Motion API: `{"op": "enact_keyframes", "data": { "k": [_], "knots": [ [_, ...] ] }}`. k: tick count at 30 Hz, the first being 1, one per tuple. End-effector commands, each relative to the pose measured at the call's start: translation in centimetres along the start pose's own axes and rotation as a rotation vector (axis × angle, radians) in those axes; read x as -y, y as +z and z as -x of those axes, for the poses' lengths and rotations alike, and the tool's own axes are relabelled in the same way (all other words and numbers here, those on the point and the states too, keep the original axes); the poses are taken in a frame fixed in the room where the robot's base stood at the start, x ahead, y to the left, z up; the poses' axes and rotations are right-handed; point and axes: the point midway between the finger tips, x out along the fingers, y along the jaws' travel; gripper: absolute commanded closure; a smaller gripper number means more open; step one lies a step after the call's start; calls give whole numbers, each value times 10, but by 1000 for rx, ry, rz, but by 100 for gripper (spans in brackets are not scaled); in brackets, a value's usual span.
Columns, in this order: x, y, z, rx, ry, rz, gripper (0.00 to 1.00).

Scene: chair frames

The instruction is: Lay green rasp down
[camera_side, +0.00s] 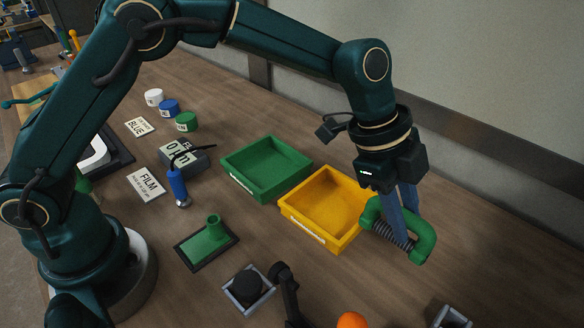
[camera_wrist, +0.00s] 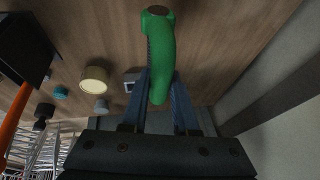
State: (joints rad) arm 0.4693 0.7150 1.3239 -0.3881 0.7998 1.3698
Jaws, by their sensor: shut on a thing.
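My gripper (camera_side: 410,208) is at the right of the side view, its two blue-grey fingers pointing down. They are shut on the green rasp (camera_side: 425,240), a curved green body with a grey ridged rod along its inner side. It is held to the right of the yellow tray (camera_side: 313,232); I cannot tell its exact height over the table. In the wrist view the green rasp (camera_wrist: 160,58) stands lengthwise between the fingers of my gripper (camera_wrist: 160,92), its dark end pointing away. The fingers hide part of it.
A green tray (camera_side: 237,185) stands left of the yellow one. A green block with a peg (camera_side: 206,243), a small square holder (camera_side: 247,306) and an orange round thing (camera_side: 352,320) are nearer the camera. Bare table lies at the right, before the wall (camera_side: 500,75).

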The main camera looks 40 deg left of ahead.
Motion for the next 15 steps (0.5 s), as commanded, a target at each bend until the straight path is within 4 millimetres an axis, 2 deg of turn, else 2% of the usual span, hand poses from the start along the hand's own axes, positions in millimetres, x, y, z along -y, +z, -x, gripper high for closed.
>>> {"op": "enact_keyframes", "data": {
  "k": [3,7,15],
  "knots": [
    [-6,-13,-16,-1,1,-3,100],
    [-8,-17,-23,-1,0,0,100],
    [-14,-4,-54,2,2,3,100]
  ]
}}
